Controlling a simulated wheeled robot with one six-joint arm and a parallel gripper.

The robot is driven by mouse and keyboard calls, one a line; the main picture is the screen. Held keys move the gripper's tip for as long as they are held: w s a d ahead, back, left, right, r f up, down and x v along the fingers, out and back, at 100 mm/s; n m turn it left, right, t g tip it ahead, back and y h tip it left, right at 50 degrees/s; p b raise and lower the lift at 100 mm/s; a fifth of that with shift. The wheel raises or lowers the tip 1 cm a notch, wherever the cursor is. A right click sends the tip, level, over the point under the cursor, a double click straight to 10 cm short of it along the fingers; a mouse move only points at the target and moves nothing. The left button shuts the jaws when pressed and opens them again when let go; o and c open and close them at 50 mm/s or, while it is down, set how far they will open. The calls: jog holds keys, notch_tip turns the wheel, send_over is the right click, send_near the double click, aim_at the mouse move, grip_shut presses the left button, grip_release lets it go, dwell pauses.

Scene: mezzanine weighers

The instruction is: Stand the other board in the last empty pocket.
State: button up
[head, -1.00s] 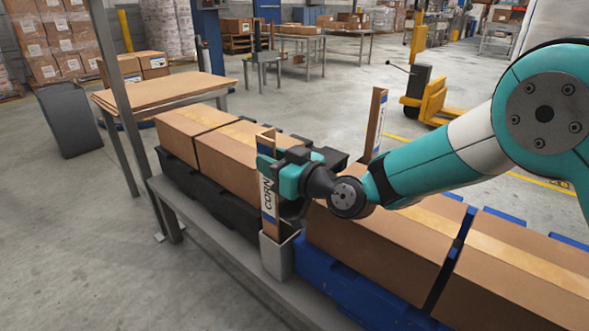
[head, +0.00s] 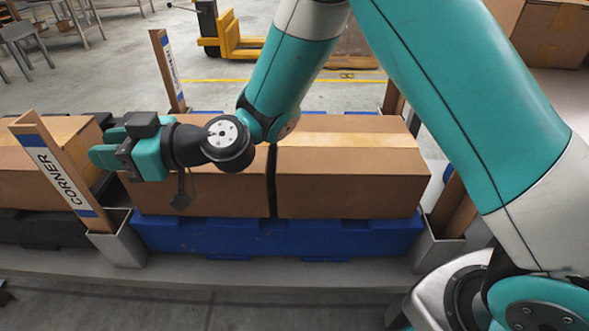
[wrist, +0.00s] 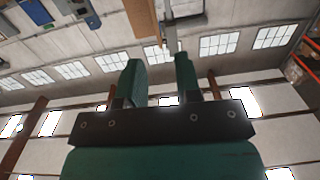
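A brown corner board (head: 62,178) with blue bands and a white CORNER label stands in the grey pocket (head: 125,243) at the front left of the blue pallet (head: 270,238). It slants left in the picture; I cannot tell if it truly leans. My gripper (head: 97,147) is just right of this board, with a small gap. Its fingers (wrist: 160,80) are apart and empty in the wrist view. Another board (head: 168,70) stands at the back left. A board (head: 455,203) stands in the front right pocket (head: 436,248). A back right board (head: 393,98) is partly hidden by my arm.
Two brown cartons (head: 350,180) fill the blue pallet close under my arm. A black pallet (head: 40,228) with cartons adjoins on the left. A yellow pallet truck (head: 230,38) stands on the floor behind.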

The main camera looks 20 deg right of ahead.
jog(key=s+d+r+m+g+h, duration=0.1)
jog(key=s+d+m+g+h, duration=0.2)
jog(key=s+d+h, duration=0.3)
jog(key=s+d+r+m+g+h, duration=0.1)
jog(key=s+d+m+g+h, duration=0.2)
jog(key=s+d, duration=1.2)
jog(key=d+h, duration=0.3)
jog(key=d, duration=0.2)
jog(key=shift+r+m, duration=0.2)
jog(key=shift+m, duration=0.2)
